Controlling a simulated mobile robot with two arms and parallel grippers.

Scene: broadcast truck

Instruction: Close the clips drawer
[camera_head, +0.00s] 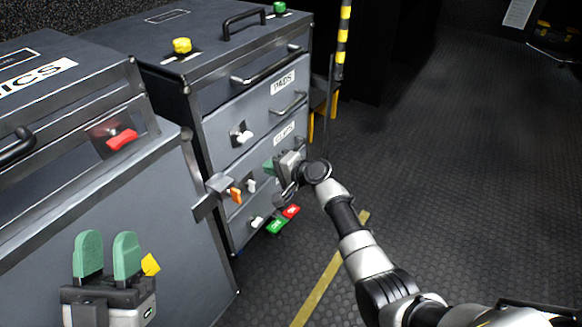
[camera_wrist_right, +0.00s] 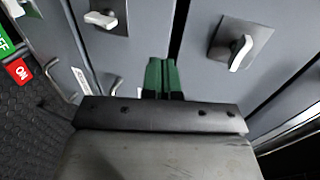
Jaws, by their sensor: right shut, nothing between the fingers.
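The clips drawer (camera_head: 262,168) is a grey front with a partly hidden "CLIPS" label, below the "PADS" drawer (camera_head: 262,100) in the dark cabinet. I cannot tell exactly how far it stands out. My right gripper (camera_head: 269,166) is at the clips drawer's front, hiding part of it. In the right wrist view its green fingers (camera_wrist_right: 161,74) are shut together and empty, near the dark gap between two fronts. I cannot tell whether they touch. My left gripper (camera_head: 107,254) is open and empty at the lower left, its green fingers apart.
White latches (camera_head: 251,185) and an orange latch (camera_head: 235,194) stick out beside my right gripper. Green and red tags (camera_head: 283,220) sit low by the cabinet. Another case (camera_head: 100,190) with a red latch (camera_head: 122,139) stands at left. The floor at right is clear.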

